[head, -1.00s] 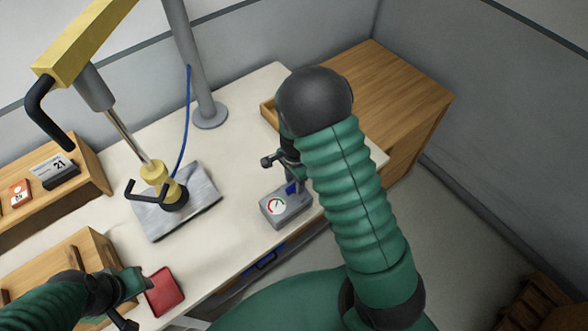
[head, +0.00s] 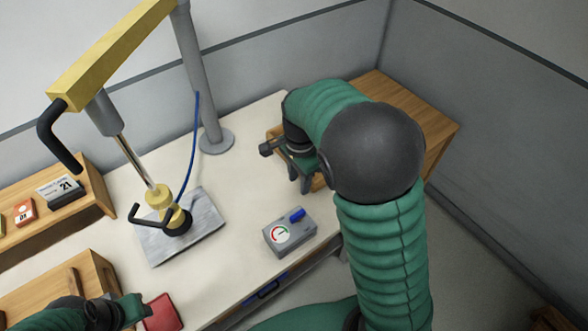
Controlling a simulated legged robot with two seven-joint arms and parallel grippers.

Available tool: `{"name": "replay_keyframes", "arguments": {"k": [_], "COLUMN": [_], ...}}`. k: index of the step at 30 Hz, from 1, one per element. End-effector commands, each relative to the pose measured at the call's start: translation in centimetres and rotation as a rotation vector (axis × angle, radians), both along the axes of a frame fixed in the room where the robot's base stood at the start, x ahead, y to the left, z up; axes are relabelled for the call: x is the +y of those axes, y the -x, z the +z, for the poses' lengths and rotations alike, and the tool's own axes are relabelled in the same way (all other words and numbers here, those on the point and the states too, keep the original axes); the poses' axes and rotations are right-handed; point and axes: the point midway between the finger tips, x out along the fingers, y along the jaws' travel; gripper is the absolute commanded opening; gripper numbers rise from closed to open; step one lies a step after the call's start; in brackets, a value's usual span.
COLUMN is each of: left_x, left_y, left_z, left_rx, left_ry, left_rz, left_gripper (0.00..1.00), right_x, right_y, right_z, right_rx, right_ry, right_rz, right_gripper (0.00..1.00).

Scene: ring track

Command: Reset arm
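My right gripper (head: 290,166) is in the head view above the back right of the white table, near a small wooden box (head: 318,181). It looks open with nothing between its fingers. A grey gauge box (head: 290,234) with a round dial and a blue switch stands on the table below it, apart from it. My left gripper (head: 140,309) is at the lower left, beside a red pad (head: 164,312); its fingers are partly cut off and hard to read. A yellow lifting arm (head: 112,52) with a black handle holds a suction tool (head: 170,206) on a grey metal plate (head: 205,228).
A grey post (head: 203,95) with a blue hose stands at the table's back. A wooden shelf (head: 95,200) with a calendar (head: 62,188) is at the left. A wooden cabinet (head: 440,132) stands at the right. The white table (head: 245,180) is clear between plate and gauge box.

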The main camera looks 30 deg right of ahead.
Motion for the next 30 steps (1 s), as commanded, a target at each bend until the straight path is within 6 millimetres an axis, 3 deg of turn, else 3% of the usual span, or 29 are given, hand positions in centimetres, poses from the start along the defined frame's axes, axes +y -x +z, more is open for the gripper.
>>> {"name": "replay_keyframes", "arguments": {"k": [5,8,15,18,21,30], "left_x": [0.0,0.0,0.0,0.0,0.0,0.0], "left_y": [0.0,0.0,0.0,0.0,0.0,0.0], "left_z": [-0.1,-0.5,-1.7,-1.9,-1.9,-1.8], "left_rx": [0.000,0.000,0.000,0.000,0.000,0.000], "left_ry": [0.000,0.000,0.000,0.000,0.000,0.000], "left_rz": [0.000,0.000,0.000,0.000,0.000,0.000], "left_gripper": [0.36,0.36,0.36,0.36,0.36,0.36], "right_x": [0.1,1.2,6.5,7.6,7.9,7.9], "right_y": [0.1,1.5,7.7,9.3,9.7,9.7], "right_z": [-0.1,-1.1,-4.4,-5.0,-5.2,-5.1], "right_rx": [-0.002,-0.026,-0.159,-0.183,-0.188,-0.187], "right_ry": [-0.001,-0.005,0.098,0.154,0.175,0.173], "right_rz": [0.017,0.196,1.161,1.416,1.504,1.504], "right_gripper": [0.36,0.36,0.36,0.36,0.36,0.36]}}
